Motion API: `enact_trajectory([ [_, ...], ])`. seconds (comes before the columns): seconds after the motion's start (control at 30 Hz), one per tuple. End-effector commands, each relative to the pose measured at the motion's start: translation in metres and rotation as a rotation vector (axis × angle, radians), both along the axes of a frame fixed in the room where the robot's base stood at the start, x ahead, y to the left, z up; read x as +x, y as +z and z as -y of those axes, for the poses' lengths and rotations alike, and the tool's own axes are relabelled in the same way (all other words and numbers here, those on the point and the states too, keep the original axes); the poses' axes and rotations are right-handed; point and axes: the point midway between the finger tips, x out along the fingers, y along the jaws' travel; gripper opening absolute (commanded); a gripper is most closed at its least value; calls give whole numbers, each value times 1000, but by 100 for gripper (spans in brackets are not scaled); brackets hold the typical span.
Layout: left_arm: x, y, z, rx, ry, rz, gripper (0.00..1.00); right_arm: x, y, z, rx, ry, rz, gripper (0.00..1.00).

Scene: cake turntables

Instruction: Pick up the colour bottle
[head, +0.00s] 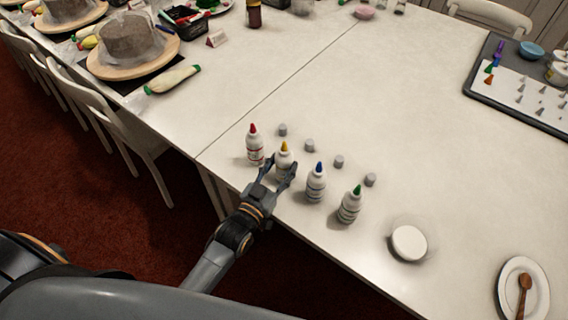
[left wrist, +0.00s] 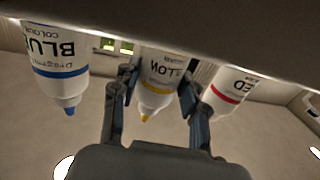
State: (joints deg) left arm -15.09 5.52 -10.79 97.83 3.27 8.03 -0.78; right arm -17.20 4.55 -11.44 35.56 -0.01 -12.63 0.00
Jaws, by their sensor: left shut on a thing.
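Several white colour bottles stand in a row near the table's front edge. The yellow-tipped bottle (head: 284,159) is between the fingers of my left gripper (head: 277,168), which is shut on it. In the left wrist view the yellow bottle (left wrist: 161,80) sits between the two fingers (left wrist: 155,105), its print upside down. The red-tipped bottle (head: 254,147) stands just left of it, and the blue-tipped bottle (head: 316,184) and green-tipped bottle (head: 349,206) stand to the right. The blue bottle (left wrist: 58,65) and red bottle (left wrist: 230,88) flank the fingers in the wrist view. My right gripper is not in view.
Small grey caps (head: 309,146) lie behind the bottles. A round white disc (head: 408,243) and a plate (head: 537,301) with a wooden spoon are to the right. A tray of nozzles (head: 475,92) is at the far right. The table's middle is clear.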

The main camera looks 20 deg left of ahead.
Motion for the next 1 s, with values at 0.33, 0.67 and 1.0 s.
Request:
enact_trajectory([
  [0.33, 0, 11, 0, -1, 0, 3, 30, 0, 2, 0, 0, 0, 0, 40],
  [0.67, -30, 67, -9, 1, 0, 2, 30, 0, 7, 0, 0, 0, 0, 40],
  [1.0, -104, 114, -31, 2, -1, -3, 30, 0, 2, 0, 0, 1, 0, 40],
])
